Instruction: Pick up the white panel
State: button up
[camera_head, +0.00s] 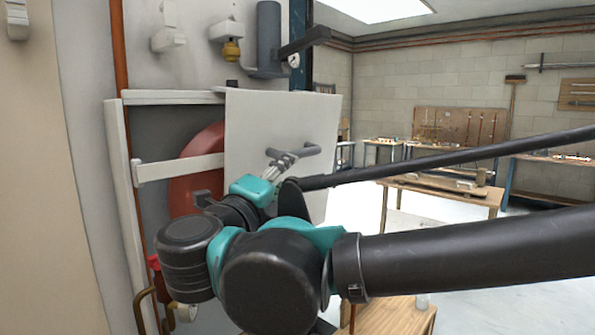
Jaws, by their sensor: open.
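The white panel (262,118) stands upright and slightly tilted at the middle of the view, at the right side of a framed recess. It has a dark grey bar handle (310,149) near its middle. My gripper (285,158) is open at the left part of this handle. Its fingers overlap the handle in the picture, and I cannot tell whether they touch it. My arm hides the panel's lower part.
The recess has a pale frame (120,180) and a white crossbar (180,168); a round red part (198,150) shows inside. A grey cylinder (269,38) and brass fitting (231,50) sit above. A wooden surface (395,316) lies below; workbenches (440,193) stand farther back.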

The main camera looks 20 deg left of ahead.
aim_at(311, 154)
jog(key=w, duration=0.4)
jog(key=w+r, duration=0.1)
jog(key=w, duration=0.6)
jog(key=shift+w+d+r, duration=0.1)
jog(key=shift+w+r, duration=0.1)
jog(key=shift+w, duration=0.15)
jog(key=shift+w+r, duration=0.1)
jog(key=shift+w, duration=2.45)
jog(key=shift+c, duration=0.4)
grip_shut()
